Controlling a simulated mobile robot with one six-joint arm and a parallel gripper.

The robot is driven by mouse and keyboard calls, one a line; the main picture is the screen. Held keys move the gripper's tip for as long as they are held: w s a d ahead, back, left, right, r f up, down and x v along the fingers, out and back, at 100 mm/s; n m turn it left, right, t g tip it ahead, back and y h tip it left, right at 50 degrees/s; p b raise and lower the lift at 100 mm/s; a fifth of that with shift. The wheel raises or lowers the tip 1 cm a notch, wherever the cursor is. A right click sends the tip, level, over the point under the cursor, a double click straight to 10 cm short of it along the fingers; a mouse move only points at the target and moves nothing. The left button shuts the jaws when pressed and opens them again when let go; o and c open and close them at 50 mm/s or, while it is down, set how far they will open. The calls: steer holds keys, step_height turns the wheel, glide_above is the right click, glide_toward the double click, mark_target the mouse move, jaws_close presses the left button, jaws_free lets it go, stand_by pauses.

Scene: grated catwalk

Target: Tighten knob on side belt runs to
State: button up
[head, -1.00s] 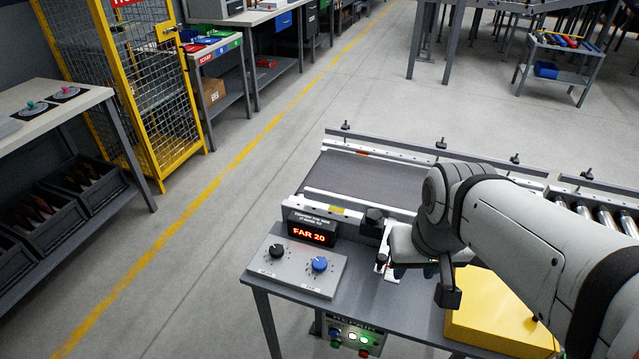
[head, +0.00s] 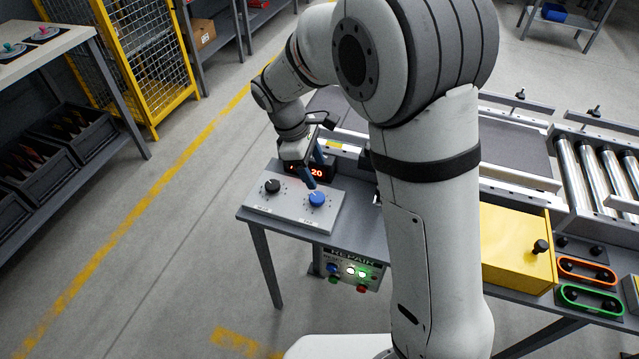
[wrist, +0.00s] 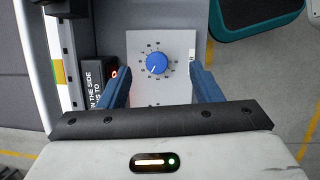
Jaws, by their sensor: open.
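A light grey control box (head: 262,204) on the table carries a black knob (head: 272,186) at left and a blue knob (head: 317,199) at right, each ringed by dial marks. A small display (head: 316,172) behind it is partly covered by my gripper; "20" shows in red. My gripper (head: 314,172) is open and empty, pointing down above the box near the blue knob. In the wrist view, the blue knob (wrist: 157,63) lies between and just beyond my two blue fingers, apart from both. Its white pointer aims lower left. The black knob is hidden there.
The dark belt (head: 520,142) and rollers (head: 593,175) lie behind and right, partly blocked by my arm. A yellow box (head: 515,245) with a black knob stands right, beside orange (head: 587,270) and green (head: 590,298) framed pieces. A lit button panel (head: 350,271) hangs at the front edge.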

mark_target(316, 198)
steer(key=f, duration=0.3)
steer(key=f+n, duration=0.1)
steer(key=f, duration=0.3)
steer(key=w+f+n+b, duration=0.1)
steer(key=f, duration=0.2)
steer(key=shift+w+a+f+h, duration=0.1)
steer(key=shift+f+h, duration=0.2)
steer(key=shift+f, duration=0.05)
